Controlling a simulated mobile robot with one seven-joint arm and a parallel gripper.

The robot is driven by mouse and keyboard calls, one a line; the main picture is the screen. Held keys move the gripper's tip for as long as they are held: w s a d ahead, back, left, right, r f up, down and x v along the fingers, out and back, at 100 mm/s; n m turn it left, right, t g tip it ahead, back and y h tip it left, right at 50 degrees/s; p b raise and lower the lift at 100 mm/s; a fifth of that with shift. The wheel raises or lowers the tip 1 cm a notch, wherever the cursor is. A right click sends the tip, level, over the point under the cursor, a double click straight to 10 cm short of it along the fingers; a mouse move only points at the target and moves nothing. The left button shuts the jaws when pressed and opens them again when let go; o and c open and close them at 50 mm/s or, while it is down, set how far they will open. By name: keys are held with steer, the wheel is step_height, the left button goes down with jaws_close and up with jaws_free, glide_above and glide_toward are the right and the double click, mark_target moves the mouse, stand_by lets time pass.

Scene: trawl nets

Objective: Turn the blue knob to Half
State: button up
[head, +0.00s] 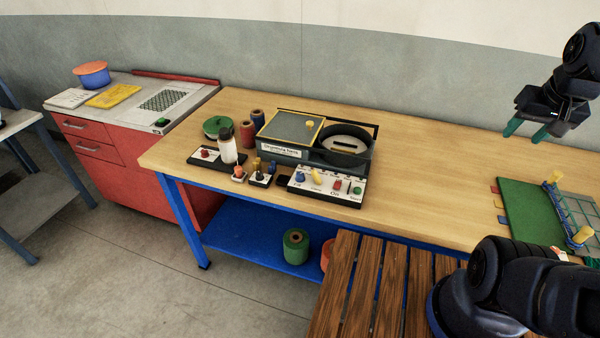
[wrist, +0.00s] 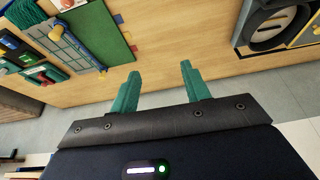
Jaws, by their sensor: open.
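The blue knob (head: 299,178) sits at the left end of a white control panel (head: 325,190) on the front of the bench machine (head: 290,133). A yellow lever, a red button and a green button share that panel. Small labels show below them; the knob's exact pointing is too small to tell. My gripper (head: 526,130) is open and empty, high above the right part of the bench and far from the knob. Its green fingers also show in the wrist view (wrist: 160,72), where part of the machine appears at top right and the blue knob is not seen.
Several small switches (head: 259,178), a white bottle (head: 228,146) and spools (head: 248,134) stand left of the panel. A green mat (head: 527,211) with a net frame lies at the right. The wooden bench (head: 425,170) between is clear. A slatted wooden surface (head: 375,285) is in front.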

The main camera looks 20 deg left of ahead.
steer(key=w+a+f+m+g+y, duration=0.1)
steer(key=w+a+m+g+y, duration=0.1)
steer(key=w+a, duration=0.8)
steer(key=m+g+h, duration=0.2)
steer(key=m+g, duration=0.1)
steer(key=m, duration=0.2)
glide_above(300, 173)
step_height(300, 173, down, 18)
step_height(300, 173, down, 10)
steer(key=shift+f, duration=0.2)
steer(key=c, duration=1)
